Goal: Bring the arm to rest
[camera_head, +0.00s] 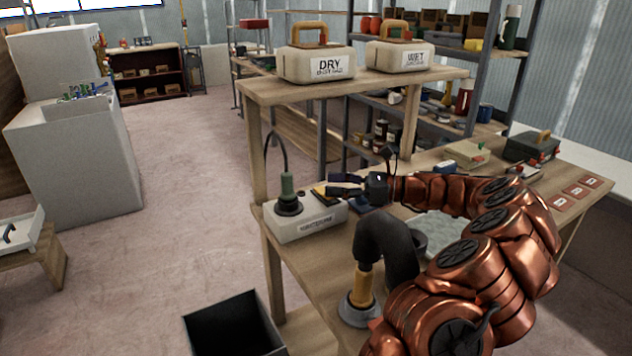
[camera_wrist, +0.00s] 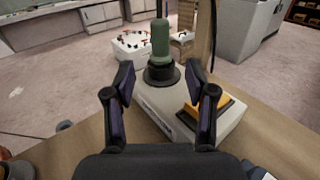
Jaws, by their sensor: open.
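My gripper (camera_head: 345,184) is at the end of my copper-coloured arm, above the wooden workbench (camera_head: 325,255). In the wrist view my gripper (camera_wrist: 163,92) has its two dark fingers spread apart with nothing between them. A pale labelled box (camera_head: 305,222) sits on the bench just beyond the fingers. It carries a green-handled tool (camera_head: 288,190) standing upright in a dark round base, and a yellow item (camera_wrist: 212,108) at its right side. The green handle also shows in the wrist view (camera_wrist: 160,42), past the fingertips.
A raised shelf holds boxes marked DRY (camera_head: 318,65) and WET (camera_head: 400,55). A black bin (camera_head: 235,325) stands on the floor by the bench. The floor at left is largely clear.

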